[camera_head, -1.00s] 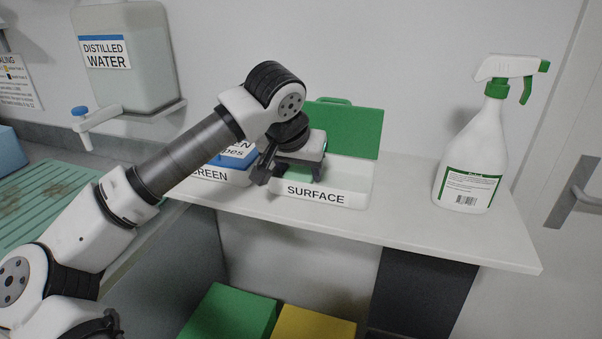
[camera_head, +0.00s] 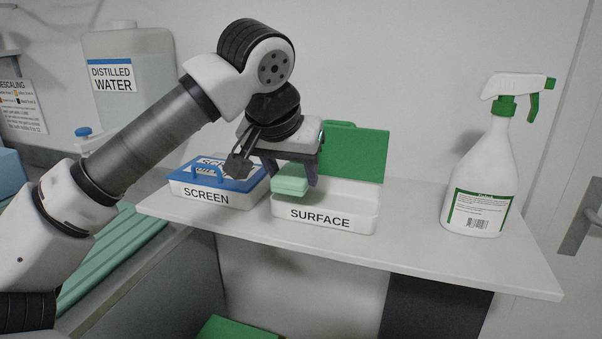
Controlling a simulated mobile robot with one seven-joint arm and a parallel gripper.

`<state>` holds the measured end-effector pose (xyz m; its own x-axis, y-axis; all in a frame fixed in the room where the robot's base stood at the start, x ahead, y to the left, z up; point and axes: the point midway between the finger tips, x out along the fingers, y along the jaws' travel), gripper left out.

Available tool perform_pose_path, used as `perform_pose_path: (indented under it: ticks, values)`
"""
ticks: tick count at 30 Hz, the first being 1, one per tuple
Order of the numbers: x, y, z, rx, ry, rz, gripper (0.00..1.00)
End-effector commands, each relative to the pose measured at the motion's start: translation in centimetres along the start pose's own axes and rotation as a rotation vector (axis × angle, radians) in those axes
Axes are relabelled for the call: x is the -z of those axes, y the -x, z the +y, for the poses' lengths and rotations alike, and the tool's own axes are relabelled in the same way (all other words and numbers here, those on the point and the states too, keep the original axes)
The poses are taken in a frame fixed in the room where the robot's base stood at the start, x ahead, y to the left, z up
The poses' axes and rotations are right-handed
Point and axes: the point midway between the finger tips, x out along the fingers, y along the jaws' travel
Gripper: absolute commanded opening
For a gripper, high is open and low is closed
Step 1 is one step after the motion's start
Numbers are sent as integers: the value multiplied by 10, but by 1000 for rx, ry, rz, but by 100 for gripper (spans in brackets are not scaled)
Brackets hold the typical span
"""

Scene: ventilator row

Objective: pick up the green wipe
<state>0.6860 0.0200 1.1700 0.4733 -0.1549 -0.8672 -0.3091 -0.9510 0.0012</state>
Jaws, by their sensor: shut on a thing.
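A pale green wipe (camera_head: 291,181) is held between the fingers of my gripper (camera_head: 283,176). My gripper is shut on it, and the wipe hangs at the left part of the open white box labelled SURFACE (camera_head: 352,209), at about the height of its rim or just above. I cannot tell whether the wipe still touches the box. The green lid (camera_head: 357,151) of this box stands open behind it. My gripper hides part of the wipe and of the lid.
A white box labelled SCREEN (camera_head: 205,196) with a blue lid (camera_head: 232,183) is just left. A spray bottle (camera_head: 481,185) stands right on the shelf (camera_head: 415,250), with clear room before it. A distilled water tank (camera_head: 139,75) is behind my arm.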

Motion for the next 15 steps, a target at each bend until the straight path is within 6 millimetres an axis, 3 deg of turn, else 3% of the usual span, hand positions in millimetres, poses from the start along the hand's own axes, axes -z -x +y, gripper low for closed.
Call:
perform_pose_path:
  ticks: [6, 15]
  values:
    - [-60, 30, -1, 3, 1, 2, 28]
    - [-111, 62, 0, 1, 1, 2, 28]
